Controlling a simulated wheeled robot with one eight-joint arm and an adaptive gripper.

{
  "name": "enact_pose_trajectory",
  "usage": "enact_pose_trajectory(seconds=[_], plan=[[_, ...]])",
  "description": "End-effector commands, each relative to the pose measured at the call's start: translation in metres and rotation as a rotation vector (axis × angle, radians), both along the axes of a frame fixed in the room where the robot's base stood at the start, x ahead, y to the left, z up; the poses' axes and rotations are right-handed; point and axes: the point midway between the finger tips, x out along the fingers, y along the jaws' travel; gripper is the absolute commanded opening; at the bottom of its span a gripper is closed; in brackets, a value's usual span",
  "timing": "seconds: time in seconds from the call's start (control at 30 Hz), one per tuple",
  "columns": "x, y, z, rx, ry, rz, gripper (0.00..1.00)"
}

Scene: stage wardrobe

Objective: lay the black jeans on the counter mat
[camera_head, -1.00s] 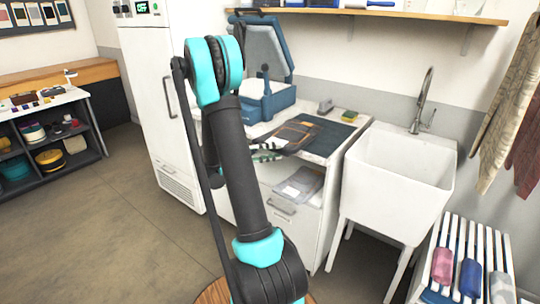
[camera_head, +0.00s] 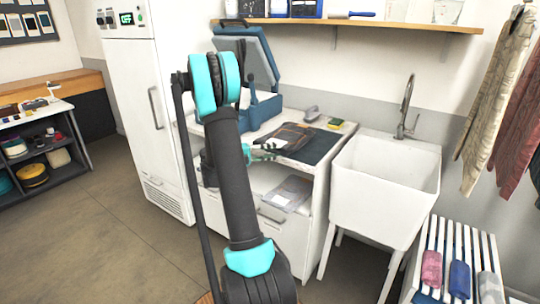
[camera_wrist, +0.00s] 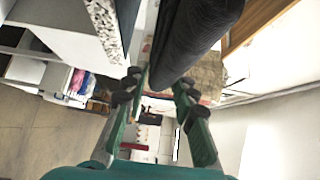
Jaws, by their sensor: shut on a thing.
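The counter mat (camera_head: 322,148) is a dark blue rectangle on the white counter, left of the sink. The black jeans (camera_head: 288,136), a dark folded bundle with a brownish patch, are over the mat's left part in the head view. My gripper (camera_head: 264,151) is at the counter's front edge, shut on the near end of the jeans. In the wrist view the jeans (camera_wrist: 190,40) show as a thick dark roll between the fingertips of my gripper (camera_wrist: 155,88). I cannot tell whether the jeans touch the mat. My arm partly hides the counter's left side.
A grey object (camera_head: 312,113) and a yellow-green sponge (camera_head: 335,123) sit at the counter's back. A white sink (camera_head: 385,185) adjoins on the right.

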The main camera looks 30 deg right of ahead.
Motion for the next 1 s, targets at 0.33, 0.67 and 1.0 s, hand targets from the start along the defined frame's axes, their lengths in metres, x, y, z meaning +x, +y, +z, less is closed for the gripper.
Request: enact_pose_trajectory(seconds=[0.33, 0.67, 1.0], plan=[[0.012, -0.03, 0.0, -0.001, -0.001, -0.001, 0.0], [0.014, -0.033, -0.025, -0.001, -0.001, 0.0, 0.0], [0.013, -0.033, -0.039, -0.001, -0.001, 0.0, 0.0]])
